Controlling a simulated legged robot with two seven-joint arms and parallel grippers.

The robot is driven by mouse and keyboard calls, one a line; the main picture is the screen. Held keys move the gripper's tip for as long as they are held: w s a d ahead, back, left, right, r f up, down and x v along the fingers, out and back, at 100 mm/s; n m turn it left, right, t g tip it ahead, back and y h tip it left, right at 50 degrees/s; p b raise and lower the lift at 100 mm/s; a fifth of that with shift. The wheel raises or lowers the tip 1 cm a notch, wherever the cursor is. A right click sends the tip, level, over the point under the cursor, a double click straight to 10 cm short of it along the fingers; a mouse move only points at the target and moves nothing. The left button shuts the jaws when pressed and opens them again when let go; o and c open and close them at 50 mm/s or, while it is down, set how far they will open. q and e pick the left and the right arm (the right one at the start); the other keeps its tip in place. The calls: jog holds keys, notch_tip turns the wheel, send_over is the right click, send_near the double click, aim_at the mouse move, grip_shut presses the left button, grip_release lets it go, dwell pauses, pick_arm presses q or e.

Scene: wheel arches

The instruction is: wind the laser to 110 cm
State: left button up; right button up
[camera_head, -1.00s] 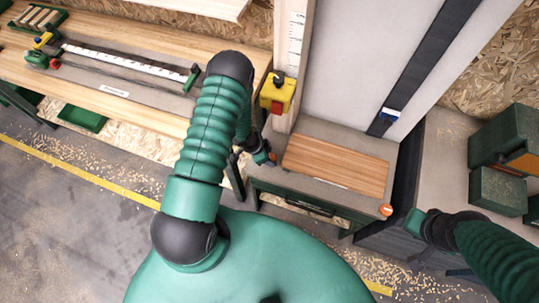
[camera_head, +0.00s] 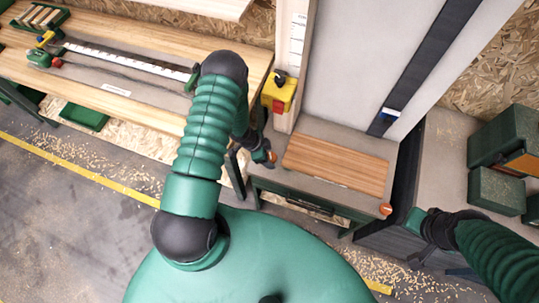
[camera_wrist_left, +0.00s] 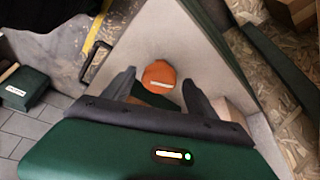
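An orange faceted knob (camera_wrist_left: 159,76) with a pale mark sits on a grey surface, between the two dark fingers of my left gripper (camera_wrist_left: 158,88) in the left wrist view. The fingers stand apart, with gaps on both sides of the knob. In the head view my left gripper (camera_head: 262,153) is at the left corner of the grey bench, mostly hidden behind its own arm. A second orange knob (camera_head: 385,210) is at the bench's right front corner. My right gripper (camera_head: 420,224) is right of it, its fingers unclear. I cannot make out a laser or its reading.
A wooden board (camera_head: 335,165) lies on the grey bench (camera_head: 320,127). A yellow box with a red button (camera_head: 278,92) is on the post behind. A long scale (camera_head: 125,61) lies on the left table.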

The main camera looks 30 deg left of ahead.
pick_arm(q)
jog(key=p+v, duration=0.1)
jog(key=v, duration=1.5)
jog(key=shift+a+r, duration=0.2)
jog(key=shift+r, duration=0.1)
jog(key=shift+s, duration=0.1)
